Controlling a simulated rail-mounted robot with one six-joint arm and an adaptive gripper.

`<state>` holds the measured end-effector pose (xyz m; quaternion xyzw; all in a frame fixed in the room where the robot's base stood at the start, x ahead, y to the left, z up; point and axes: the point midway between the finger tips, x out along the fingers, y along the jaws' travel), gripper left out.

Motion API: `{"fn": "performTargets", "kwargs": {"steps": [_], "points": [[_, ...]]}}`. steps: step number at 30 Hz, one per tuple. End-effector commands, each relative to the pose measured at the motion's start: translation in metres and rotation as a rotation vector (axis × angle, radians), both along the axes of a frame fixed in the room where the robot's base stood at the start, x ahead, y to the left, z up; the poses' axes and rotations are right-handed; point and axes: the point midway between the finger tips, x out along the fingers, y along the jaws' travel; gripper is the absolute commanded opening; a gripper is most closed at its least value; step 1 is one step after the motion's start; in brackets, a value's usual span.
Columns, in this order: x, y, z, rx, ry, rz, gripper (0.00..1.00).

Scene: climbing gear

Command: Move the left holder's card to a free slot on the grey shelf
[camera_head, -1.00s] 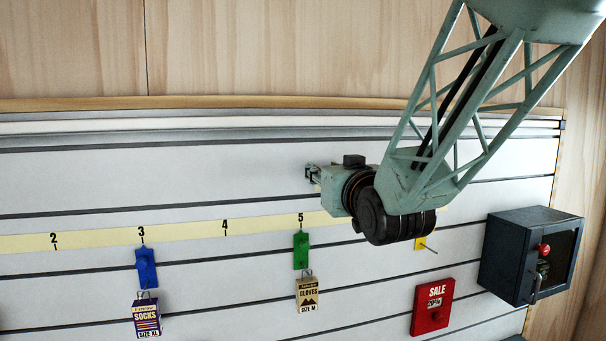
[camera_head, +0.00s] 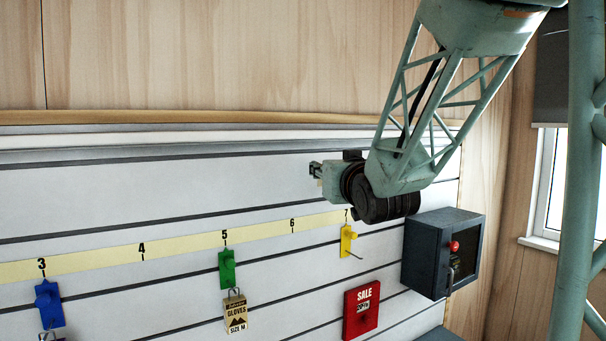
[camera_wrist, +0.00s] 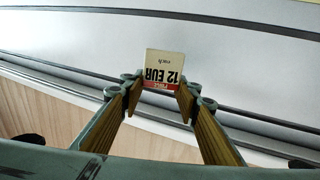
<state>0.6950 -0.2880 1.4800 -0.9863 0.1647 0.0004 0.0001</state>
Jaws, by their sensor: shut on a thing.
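My gripper (camera_head: 316,170) is in front of the slatted wall, above and left of the yellow hook. In the wrist view, my gripper (camera_wrist: 161,94) has its two fingers on either side of a small pale card (camera_wrist: 163,66) and is shut on it. The card has a red band and reads "12 EUR", upside down in that view. It is held clear of the wall. In the head view the card is too small to make out surely. I cannot make out a grey shelf or a left card holder in these frames.
The slatted wall (camera_head: 120,215) carries a numbered yellow strip, a blue hook (camera_head: 48,303), a green hook with a gloves pack (camera_head: 235,312), and an empty yellow hook (camera_head: 347,241). A red SALE box (camera_head: 361,310) and a dark cabinet (camera_head: 442,252) are at the right.

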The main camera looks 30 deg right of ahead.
Motion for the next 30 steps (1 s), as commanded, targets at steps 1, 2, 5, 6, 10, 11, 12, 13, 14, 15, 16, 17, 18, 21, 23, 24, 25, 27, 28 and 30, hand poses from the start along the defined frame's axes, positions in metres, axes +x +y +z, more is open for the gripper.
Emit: {"fn": "performTargets", "kwargs": {"steps": [1,2,5,6,10,11,12,13,14,15,16,17,18,21,23,24,25,27,28,30], "points": [[-0.005,-0.014,0.003,0.0,-0.001,-0.018,0.21],[-0.007,-0.02,0.004,-0.001,-0.002,-0.027,0.21],[-0.016,-0.043,0.008,-0.001,-0.002,-0.056,0.21],[-0.02,-0.052,0.009,-0.001,-0.002,-0.068,0.21],[-0.033,-0.08,0.014,-0.001,-0.001,-0.106,0.21],[-0.036,-0.087,0.015,-0.001,-0.001,-0.116,0.21],[-0.04,-0.095,0.017,-0.001,-0.001,-0.127,0.21],[-0.044,-0.102,0.018,-0.001,-0.002,-0.136,0.21],[-0.047,-0.109,0.019,-0.001,-0.002,-0.145,0.21],[-0.052,-0.117,0.021,-0.001,-0.002,-0.157,0.21],[-0.056,-0.124,0.022,-0.001,-0.002,-0.166,0.21],[-0.059,-0.13,0.023,-0.001,-0.002,-0.175,0.21],[-0.064,-0.138,0.025,-0.001,-0.002,-0.187,0.21],[-0.077,-0.159,0.028,-0.001,-0.001,-0.216,0.21],[-0.085,-0.171,0.031,-0.001,-0.001,-0.234,0.21],[-0.091,-0.18,0.032,-0.001,-0.002,-0.247,0.21],[-0.095,-0.186,0.034,-0.001,-0.002,-0.256,0.21],[-0.106,-0.2,0.036,-0.002,-0.001,-0.276,0.21],[-0.11,-0.205,0.037,-0.002,-0.001,-0.284,0.21],[-0.12,-0.218,0.04,-0.002,-0.001,-0.304,0.21]]}}
